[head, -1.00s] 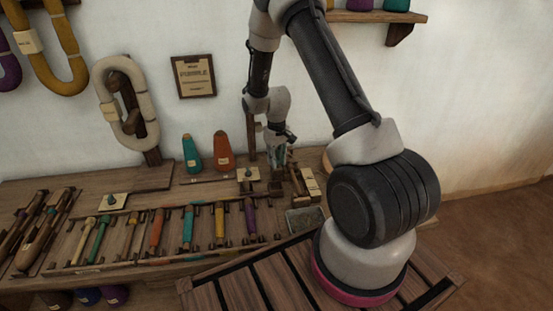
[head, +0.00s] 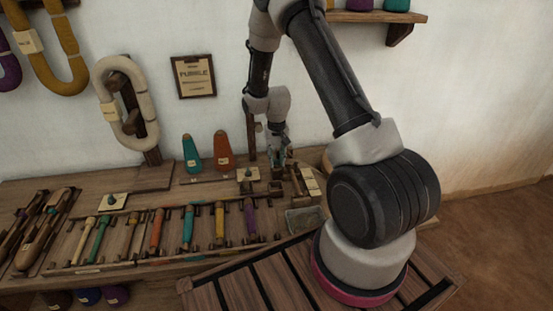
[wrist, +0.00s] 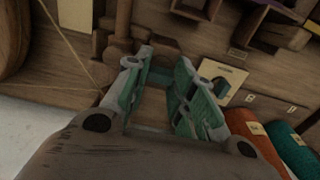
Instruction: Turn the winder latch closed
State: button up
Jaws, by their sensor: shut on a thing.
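My gripper (head: 276,160) points down at the winder's wooden frame (head: 296,180) on the right end of the bench. In the wrist view my gripper's green fingers (wrist: 163,75) are some way apart, with their tips at a small dark wooden part (wrist: 150,46), which looks like the winder latch. The jaws are shut on this part. The fingers and my wrist hide much of it, so its exact angle cannot be told. In the head view the latch is too small and covered to make out.
Teal (head: 191,153) and orange (head: 223,150) cones stand left of my gripper; they lie close to it in the wrist view. A small labelled plate (head: 247,173) sits beside the winder. Several coloured bobbins lie in a rack at the front left.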

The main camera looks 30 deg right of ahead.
aim_at(277, 160)
jog(key=o, duration=1)
notch_tip(277, 160, up, 12)
dwell(0.4)
